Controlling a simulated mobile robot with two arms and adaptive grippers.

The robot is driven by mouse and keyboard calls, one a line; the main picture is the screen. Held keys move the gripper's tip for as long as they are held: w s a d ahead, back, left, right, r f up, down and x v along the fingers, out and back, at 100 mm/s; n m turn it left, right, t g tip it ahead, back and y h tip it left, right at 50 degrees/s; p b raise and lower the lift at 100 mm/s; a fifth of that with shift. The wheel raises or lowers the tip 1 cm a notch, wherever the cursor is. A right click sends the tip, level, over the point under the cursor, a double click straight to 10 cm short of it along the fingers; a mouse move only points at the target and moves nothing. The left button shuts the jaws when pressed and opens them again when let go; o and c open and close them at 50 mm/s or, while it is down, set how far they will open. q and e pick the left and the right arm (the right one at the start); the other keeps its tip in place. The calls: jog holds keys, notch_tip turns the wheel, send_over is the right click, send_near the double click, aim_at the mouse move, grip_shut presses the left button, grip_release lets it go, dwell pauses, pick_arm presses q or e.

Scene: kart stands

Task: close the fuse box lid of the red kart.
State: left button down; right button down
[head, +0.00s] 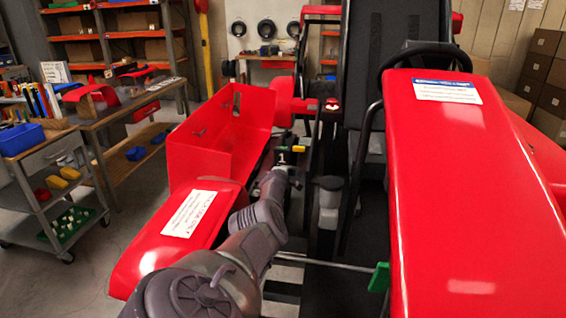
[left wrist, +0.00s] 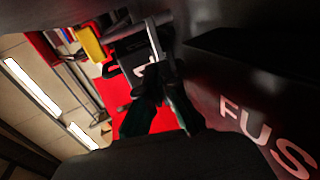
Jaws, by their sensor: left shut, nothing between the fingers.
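The red kart (head: 470,170) fills the right and middle of the head view. In the left wrist view, a black surface with white letters "FUS" (left wrist: 268,140) stands close on the right, beside my left gripper (left wrist: 160,88). It appears to be part of the fuse box; I cannot tell whether it is lid or body, or how far open the lid is. My left gripper is shut and empty. In the head view, my left arm reaches forward between the red side pod and the seat, and the fuse box cannot be made out there.
A black part marked "1" (left wrist: 128,62) with a yellow piece (left wrist: 91,43) is just beyond the fingers. The open red side pod (head: 215,150) is left of my arm. The steering wheel (head: 426,55) and a green handle (head: 380,277) are to the right.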

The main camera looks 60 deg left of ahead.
pick_arm(q)
jog(key=shift+s+d, duration=0.15)
jog(key=shift+v, duration=3.55)
jog(key=shift+r, duration=0.1)
